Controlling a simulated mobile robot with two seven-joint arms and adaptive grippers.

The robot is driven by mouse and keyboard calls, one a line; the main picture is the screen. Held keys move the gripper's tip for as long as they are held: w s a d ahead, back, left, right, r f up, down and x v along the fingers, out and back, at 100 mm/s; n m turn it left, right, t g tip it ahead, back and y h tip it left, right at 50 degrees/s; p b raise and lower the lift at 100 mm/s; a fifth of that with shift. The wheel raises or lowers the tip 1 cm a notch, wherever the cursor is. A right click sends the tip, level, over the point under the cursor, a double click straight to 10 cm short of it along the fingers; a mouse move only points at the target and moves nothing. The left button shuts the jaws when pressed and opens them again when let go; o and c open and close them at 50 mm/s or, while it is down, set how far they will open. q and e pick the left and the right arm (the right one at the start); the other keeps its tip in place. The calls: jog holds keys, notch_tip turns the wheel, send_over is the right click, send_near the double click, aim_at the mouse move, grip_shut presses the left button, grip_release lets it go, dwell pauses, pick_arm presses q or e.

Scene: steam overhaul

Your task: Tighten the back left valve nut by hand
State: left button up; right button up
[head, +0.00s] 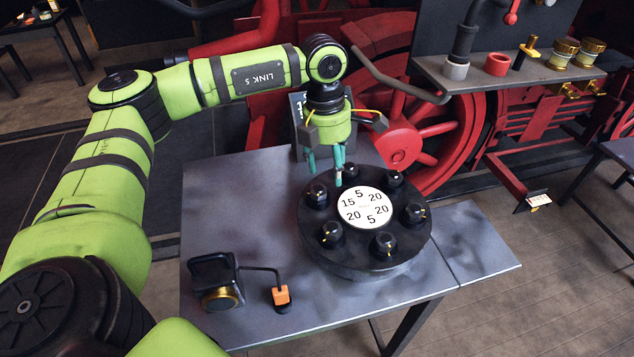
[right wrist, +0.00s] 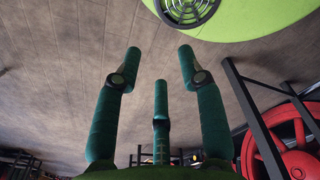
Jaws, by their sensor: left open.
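A round dark valve cover (head: 360,262) lies on the grey table, with several black nuts around its rim and a white number disc (head: 363,208) in its middle. The nut at the left rear (head: 317,195) stands beside the "15" mark. Another nut (head: 349,173) at the back is partly hidden by my left gripper. My left gripper (head: 326,172) points down over the cover's back left edge, its teal fingers apart, between these two nuts in the picture. Touching cannot be told. My right gripper (right wrist: 160,75) shows only in the right wrist view, fingers spread and empty.
The grey table (head: 235,180) also holds a black device with a brass ring (head: 217,285) and an orange-ended piece (head: 281,296) at front left. A shelf (head: 490,75) with small fittings stands behind. Red wheels (head: 410,135) stand close behind the table.

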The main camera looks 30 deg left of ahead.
aim_at(318, 188)
pick_arm(q)
jog(key=shift+s+a+f+n+y, duration=0.1)
jog(key=shift+s+a+n+y, duration=0.1)
jog(key=shift+a, duration=0.45)
jog(key=shift+s+a+f+n+y, duration=0.1)
jog(key=shift+s+a+n+y, duration=0.1)
jog(key=shift+a, duration=0.4)
jog(key=shift+a+f, duration=0.15)
jog(key=shift+f, duration=0.1)
jog(key=f+p, duration=0.1)
jog(key=f, duration=0.1)
jog(key=f+p, duration=0.1)
jog(key=f, duration=0.2)
jog(key=shift+w+d+f, duration=0.15)
jog(key=shift+d+f, duration=0.05)
jog(key=shift+f, duration=0.6)
jog(key=c, duration=1.1)
jog(key=shift+c, duration=0.3)
pick_arm(e)
jog(key=shift+w+a+r, duration=0.15)
jog(key=shift+r, duration=0.45)
jog(key=shift+w+a+r, duration=0.1)
jog(key=shift+w+r, duration=0.05)
jog(key=shift+r, duration=0.4)
